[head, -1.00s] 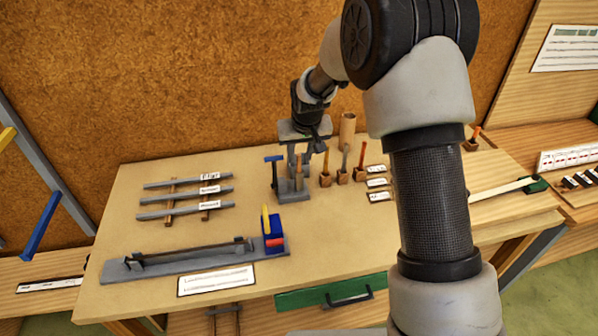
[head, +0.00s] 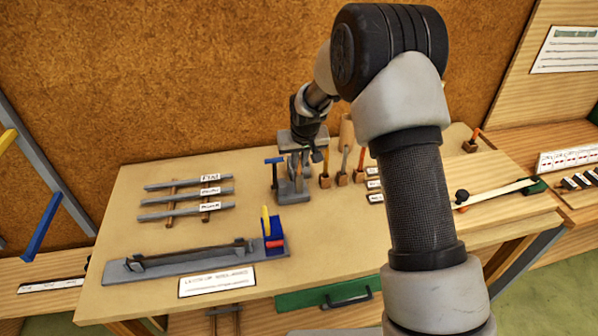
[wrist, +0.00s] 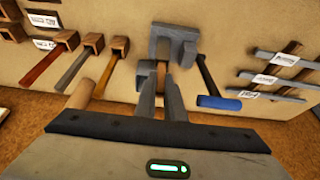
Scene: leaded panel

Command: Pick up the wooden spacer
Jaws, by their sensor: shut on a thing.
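The wooden spacer (wrist: 161,69) shows as a small brown strip between my fingertips in the wrist view; most of it is hidden by the fingers. My gripper (wrist: 160,78) is shut on it, at the grey stand (wrist: 163,44). In the head view my gripper (head: 298,172) points down over the same grey stand (head: 293,196) at the back middle of the bench. The spacer cannot be made out clearly there. I cannot tell whether it still touches the stand.
A blue-ended tool (head: 274,160) stands close left of my gripper. Several handled tools in wooden blocks (head: 342,179) and a wooden cylinder (head: 346,131) stand close right. Grey strips (head: 186,201) lie left; a grey jig (head: 190,262) is in front. The bench middle is clear.

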